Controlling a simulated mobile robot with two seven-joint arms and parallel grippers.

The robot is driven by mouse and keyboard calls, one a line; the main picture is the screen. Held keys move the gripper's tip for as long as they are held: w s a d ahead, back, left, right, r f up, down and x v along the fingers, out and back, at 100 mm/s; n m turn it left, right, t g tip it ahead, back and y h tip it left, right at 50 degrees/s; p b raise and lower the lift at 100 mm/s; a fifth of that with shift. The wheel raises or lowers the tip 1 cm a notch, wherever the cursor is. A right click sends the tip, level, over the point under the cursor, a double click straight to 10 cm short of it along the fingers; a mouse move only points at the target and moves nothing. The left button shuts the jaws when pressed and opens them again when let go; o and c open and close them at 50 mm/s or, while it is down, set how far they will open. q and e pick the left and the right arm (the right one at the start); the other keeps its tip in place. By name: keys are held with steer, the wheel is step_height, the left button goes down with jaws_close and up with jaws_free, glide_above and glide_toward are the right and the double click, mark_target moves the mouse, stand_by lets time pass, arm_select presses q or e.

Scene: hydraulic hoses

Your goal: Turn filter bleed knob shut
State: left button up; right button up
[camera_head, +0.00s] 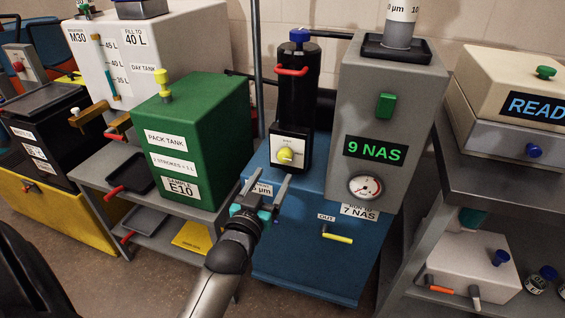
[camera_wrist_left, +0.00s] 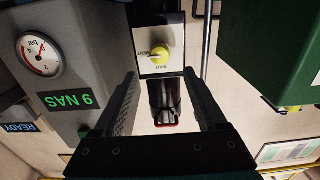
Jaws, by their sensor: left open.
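The bleed knob (camera_head: 285,155) is yellow and sits on a white plate low on the black filter column (camera_head: 299,90). It shows larger in the left wrist view (camera_wrist_left: 159,54), which is upside down. There the plate reads VENT beside the knob and SHUT beneath it. The knob's bar seems to point towards VENT, but it is too small to be sure. My left gripper (camera_head: 270,179) is open and empty, in front of and a little below the knob. In the wrist view the knob lies just beyond and between the fingertips (camera_wrist_left: 161,76), apart from them. My right gripper is not in view.
The grey unit reading 9 NAS (camera_head: 387,110), with a gauge (camera_head: 365,187), stands close on the right. The green pack tank (camera_head: 190,120) stands left. The blue base (camera_head: 310,240) has a yellow-tipped outlet handle (camera_head: 338,238). A red handle (camera_head: 292,71) crosses the column above the knob.

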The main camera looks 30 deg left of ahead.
mark_target(284, 157)
arm_select(q)
steer(key=b+x, duration=0.2)
steer(key=x, duration=0.4)
steer(key=shift+w, duration=0.15)
steer(key=shift+b+x, duration=0.3)
steer(key=shift+x, duration=0.65)
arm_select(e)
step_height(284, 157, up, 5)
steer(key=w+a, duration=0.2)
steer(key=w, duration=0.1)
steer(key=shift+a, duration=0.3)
arm_select(q)
jaws_close()
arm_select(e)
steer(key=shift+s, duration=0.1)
